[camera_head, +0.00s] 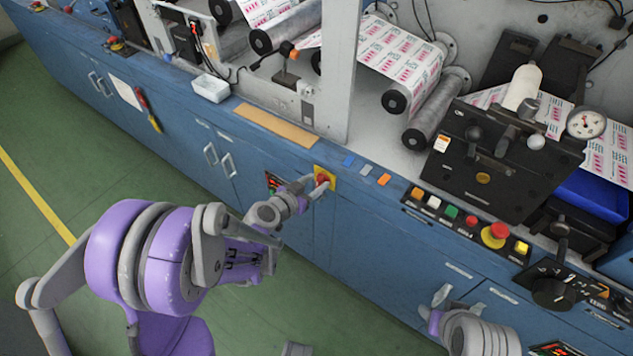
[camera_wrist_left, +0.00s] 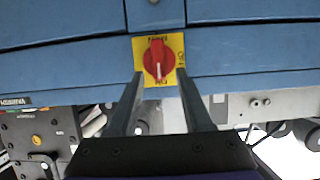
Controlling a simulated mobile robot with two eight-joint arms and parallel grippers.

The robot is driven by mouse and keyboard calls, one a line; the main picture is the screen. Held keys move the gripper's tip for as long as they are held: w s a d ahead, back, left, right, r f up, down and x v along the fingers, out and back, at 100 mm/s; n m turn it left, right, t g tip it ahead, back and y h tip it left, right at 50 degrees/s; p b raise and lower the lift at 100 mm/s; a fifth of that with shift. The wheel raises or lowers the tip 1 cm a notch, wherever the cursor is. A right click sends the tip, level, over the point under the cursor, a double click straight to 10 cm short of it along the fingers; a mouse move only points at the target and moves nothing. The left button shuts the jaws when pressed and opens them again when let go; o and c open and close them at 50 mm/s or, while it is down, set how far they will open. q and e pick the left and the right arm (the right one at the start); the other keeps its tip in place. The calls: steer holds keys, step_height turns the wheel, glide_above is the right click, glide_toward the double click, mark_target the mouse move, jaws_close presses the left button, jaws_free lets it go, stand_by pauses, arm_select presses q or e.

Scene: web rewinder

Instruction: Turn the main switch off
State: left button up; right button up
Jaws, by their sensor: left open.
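The main switch is a red rotary knob (camera_head: 322,178) on a yellow plate (camera_head: 331,184), set at the top edge of the blue cabinet front. In the left wrist view the red knob (camera_wrist_left: 157,59) has its grip bar running up and down the picture, on the yellow plate (camera_wrist_left: 139,45); the lettering is too small to read surely. My left gripper (camera_head: 311,187) is open at the switch. In the left wrist view its two fingers (camera_wrist_left: 160,88) reach toward the knob's left and right sides; contact cannot be told. My right gripper (camera_head: 437,302) is low at right, partly visible.
A button row (camera_head: 468,220) with a red emergency stop (camera_head: 494,235) lies right of the switch. Web rolls (camera_head: 408,82) and a pressure gauge (camera_head: 586,123) stand behind. A white tray (camera_head: 210,88) sits on the ledge. Green floor (camera_head: 40,130) is open at left.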

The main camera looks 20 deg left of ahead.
arm_select(q)
steer(key=shift+w+d+f, duration=0.15)
steer(key=shift+w, duration=0.25)
steer(key=shift+c, duration=0.3)
jaws_close()
steer(key=shift+w+a+f+n+t+h+b, duration=0.15)
steer(key=shift+a+f+n+h+b, duration=0.3)
steer(key=shift+n+h+b, duration=1.2)
steer(key=shift+w+a+f+n+t+h+b, duration=0.1)
steer(key=shift+a+f+n+h+b, duration=0.5)
steer(key=shift+n+b, duration=1.7)
steer(key=shift+w+a+f+n+t+h+b, duration=0.2)
steer(key=shift+n+h+b, duration=1.1)
steer(key=shift+n, duration=1.45)
steer(key=shift+d, duration=0.1)
